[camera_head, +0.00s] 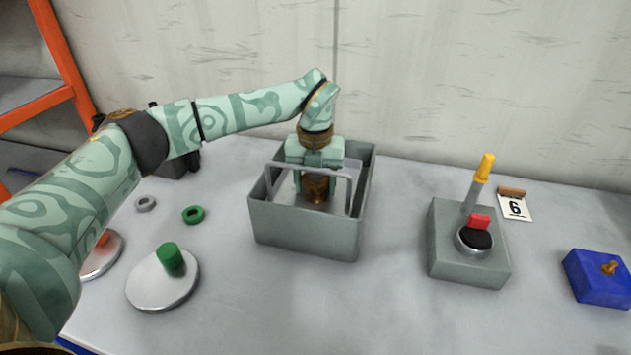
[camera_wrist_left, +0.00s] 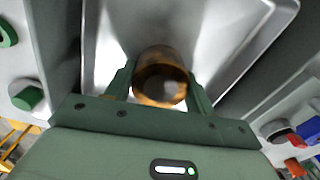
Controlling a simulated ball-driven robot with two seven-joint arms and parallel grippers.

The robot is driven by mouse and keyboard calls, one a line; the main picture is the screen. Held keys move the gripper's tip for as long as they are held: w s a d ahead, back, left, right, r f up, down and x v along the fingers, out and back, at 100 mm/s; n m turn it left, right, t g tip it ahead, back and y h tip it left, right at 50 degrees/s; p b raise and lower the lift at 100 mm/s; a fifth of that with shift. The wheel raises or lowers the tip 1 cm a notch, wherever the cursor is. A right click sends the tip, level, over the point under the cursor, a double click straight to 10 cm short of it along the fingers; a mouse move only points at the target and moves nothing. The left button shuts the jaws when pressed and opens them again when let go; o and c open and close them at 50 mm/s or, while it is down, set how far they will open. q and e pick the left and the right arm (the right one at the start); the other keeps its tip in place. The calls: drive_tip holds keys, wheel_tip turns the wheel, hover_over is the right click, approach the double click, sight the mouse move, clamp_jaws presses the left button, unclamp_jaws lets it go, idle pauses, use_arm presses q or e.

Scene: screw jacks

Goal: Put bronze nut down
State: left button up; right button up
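The bronze nut (camera_head: 316,188) is inside the grey handled box, between the fingers of my left gripper (camera_head: 317,174). In the left wrist view the bronze nut (camera_wrist_left: 160,80) is a round, brown-gold piece with a greyish centre, with a finger close against each side. My left gripper (camera_wrist_left: 160,92) looks shut on it and points down into the grey box (camera_head: 300,230). I cannot tell whether the nut touches the box floor. The box handle crosses in front of the gripper. My right gripper is out of view.
To the right stand a grey block (camera_head: 465,268) with a yellow-tipped lever and a blue block (camera_head: 598,280). The table front is clear.

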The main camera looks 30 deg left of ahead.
sight(315, 178)
use_arm(q)
drive_tip(key=o, duration=0.3)
drive_tip(key=shift+o, duration=0.2)
wheel_tip(315, 178, up, 12)
drive_tip(key=p, duration=0.3)
drive_tip(key=shift+p, duration=0.35)
drive_tip(key=shift+r, duration=0.1)
